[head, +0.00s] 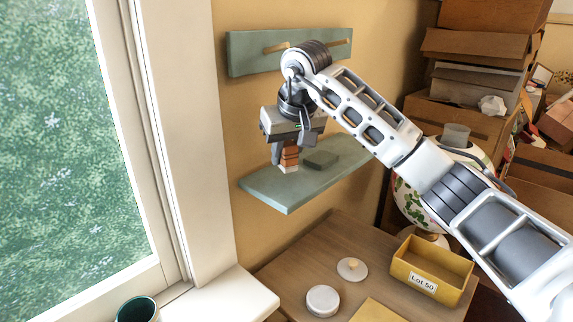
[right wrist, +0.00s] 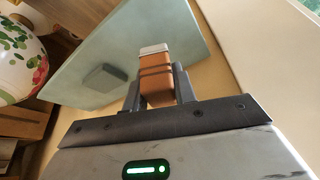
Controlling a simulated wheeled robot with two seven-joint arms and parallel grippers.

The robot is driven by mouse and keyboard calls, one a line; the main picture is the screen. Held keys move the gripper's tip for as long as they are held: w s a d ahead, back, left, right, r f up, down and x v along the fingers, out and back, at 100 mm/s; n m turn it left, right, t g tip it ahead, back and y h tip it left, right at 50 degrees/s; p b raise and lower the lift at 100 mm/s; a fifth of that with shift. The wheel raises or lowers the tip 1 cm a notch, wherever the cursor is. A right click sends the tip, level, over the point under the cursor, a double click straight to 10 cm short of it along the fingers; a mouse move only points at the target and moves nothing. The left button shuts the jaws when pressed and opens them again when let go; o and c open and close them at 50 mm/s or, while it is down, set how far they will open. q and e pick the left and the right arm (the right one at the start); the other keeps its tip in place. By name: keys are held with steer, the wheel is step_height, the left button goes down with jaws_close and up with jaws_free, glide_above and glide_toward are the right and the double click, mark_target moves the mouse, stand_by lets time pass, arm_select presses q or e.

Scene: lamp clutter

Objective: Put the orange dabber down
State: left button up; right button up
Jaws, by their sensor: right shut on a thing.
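The orange dabber (head: 289,155) is an orange-brown block with dark bands and a pale tip. My right gripper (head: 289,148) is shut on it and holds it upright, pale tip down, at the green shelf (head: 285,196) on the wall. The dabber also shows in the right wrist view (right wrist: 155,75), between the two fingers (right wrist: 158,92), with the shelf (right wrist: 185,40) behind it. I cannot tell whether the tip touches the shelf. My left gripper is not in view.
A flat grey-green block (head: 321,159) lies on the shelf, right of the dabber. A green peg rail (head: 245,54) is above. Below, a wooden table (head: 322,250) holds a yellow box (head: 432,268) marked "Lot 50" and a round white tin (head: 322,300). A window is at left.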

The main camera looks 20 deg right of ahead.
mark_target(286, 169)
steer(key=shift+s+p+x, duration=0.2)
steer(key=shift+p+x, duration=0.1)
steer(key=shift+x, duration=0.7)
steer(key=shift+s+p+x, duration=0.2)
steer(key=shift+p+x, duration=0.05)
steer(key=shift+x, duration=0.75)
steer(key=shift+d+f, duration=0.15)
steer(key=shift+f, duration=0.1)
steer(key=o, duration=0.9)
